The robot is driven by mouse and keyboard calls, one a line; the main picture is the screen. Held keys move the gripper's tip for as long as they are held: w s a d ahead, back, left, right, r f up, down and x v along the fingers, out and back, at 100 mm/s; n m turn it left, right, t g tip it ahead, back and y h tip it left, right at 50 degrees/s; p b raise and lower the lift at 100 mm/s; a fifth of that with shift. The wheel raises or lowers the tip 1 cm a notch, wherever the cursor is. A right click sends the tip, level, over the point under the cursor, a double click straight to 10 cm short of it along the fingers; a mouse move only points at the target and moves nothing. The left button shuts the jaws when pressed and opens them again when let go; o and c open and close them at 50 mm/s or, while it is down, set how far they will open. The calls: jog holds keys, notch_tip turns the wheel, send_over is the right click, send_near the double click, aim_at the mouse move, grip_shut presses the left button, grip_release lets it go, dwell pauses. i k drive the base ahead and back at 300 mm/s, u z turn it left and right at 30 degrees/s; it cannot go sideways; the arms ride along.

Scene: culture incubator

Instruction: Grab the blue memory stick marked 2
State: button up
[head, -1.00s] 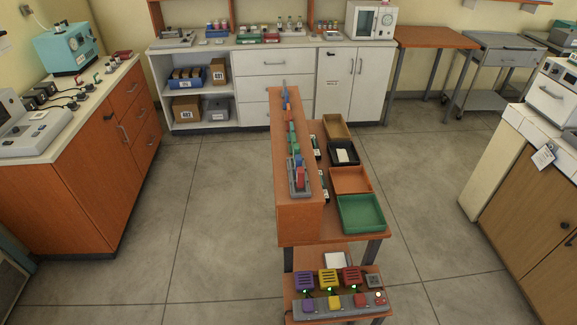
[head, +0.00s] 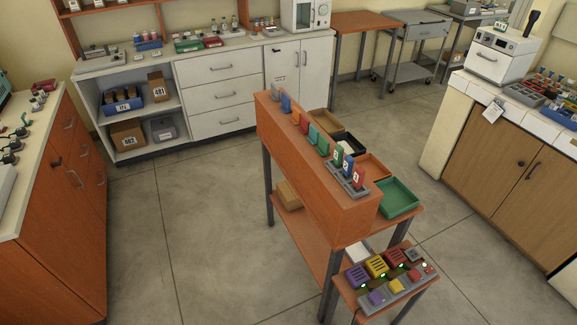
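A blue memory stick (head: 347,167) stands upright in a grey holder (head: 352,189) on top of the orange wooden riser (head: 300,165). It has a pale label whose mark is too small to read surely. A red stick (head: 360,176) stands on its near side and a green stick (head: 338,156) on its far side, both also labelled. Another blue piece (head: 286,103) stands near the far end of the riser. My gripper is not in view.
Open trays, including a green one (head: 398,197), sit right of the riser. A lower shelf in front holds coloured blocks on a grey strip (head: 400,288). Cabinets stand left, behind and right. The floor (head: 215,215) left of the riser is clear.

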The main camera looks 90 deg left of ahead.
aim_at(348, 164)
jog(key=u, duration=0.1)
jog(key=k, duration=0.7)
jog(key=u, duration=2.05)
jog(key=i, duration=0.5)
jog(key=u, duration=0.1)
